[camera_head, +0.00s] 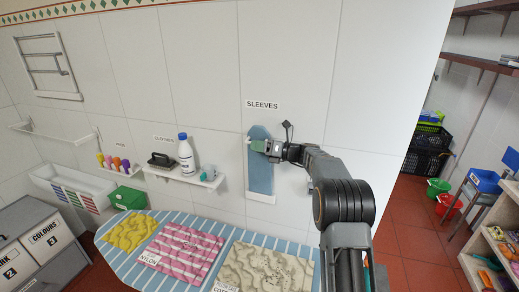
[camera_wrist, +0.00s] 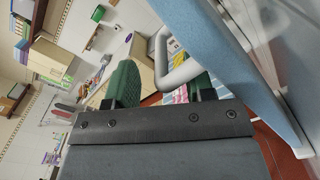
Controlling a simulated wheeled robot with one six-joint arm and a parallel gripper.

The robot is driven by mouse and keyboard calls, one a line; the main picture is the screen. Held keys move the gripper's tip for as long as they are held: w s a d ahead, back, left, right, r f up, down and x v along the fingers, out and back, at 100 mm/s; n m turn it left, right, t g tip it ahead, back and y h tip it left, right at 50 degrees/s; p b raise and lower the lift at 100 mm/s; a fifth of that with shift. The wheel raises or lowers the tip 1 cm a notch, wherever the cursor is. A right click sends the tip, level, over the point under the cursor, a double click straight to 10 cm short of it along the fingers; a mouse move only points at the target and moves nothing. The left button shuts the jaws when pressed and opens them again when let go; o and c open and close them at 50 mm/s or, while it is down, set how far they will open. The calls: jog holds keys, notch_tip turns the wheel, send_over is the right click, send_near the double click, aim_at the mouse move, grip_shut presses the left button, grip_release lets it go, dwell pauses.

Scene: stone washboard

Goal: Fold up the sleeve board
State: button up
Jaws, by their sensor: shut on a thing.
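The sleeve board (camera_head: 260,178) is a narrow light blue board with a rounded top, below the "SLEEVES" label (camera_head: 262,105) on the tiled wall. It stands upright, close to the wall; I cannot tell whether it lies fully flat. Its lower end meets a white ledge (camera_head: 260,198). My gripper (camera_head: 257,146) is at its upper part, reaching in from the right. In the wrist view the green fingers of my gripper (camera_wrist: 165,84) are shut on a pale bent handle (camera_wrist: 178,72) beside the blue board face (camera_wrist: 215,45). The fingertip contact is partly hidden.
A striped ironing board (camera_head: 180,218) with yellow, pink and beige cloths lies below. A shelf (camera_head: 185,177) left of the sleeve board holds a white bottle (camera_head: 186,153) and a dark brush-like item (camera_head: 161,160). A doorway with crates and buckets is at the right.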

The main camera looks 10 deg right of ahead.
jog(key=shift+r, duration=0.5)
jog(key=f+b+v, duration=0.1)
jog(key=b+v, duration=0.3)
jog(key=v, duration=0.9)
jog(key=shift+d, duration=0.35)
jog(key=shift+s, duration=0.15)
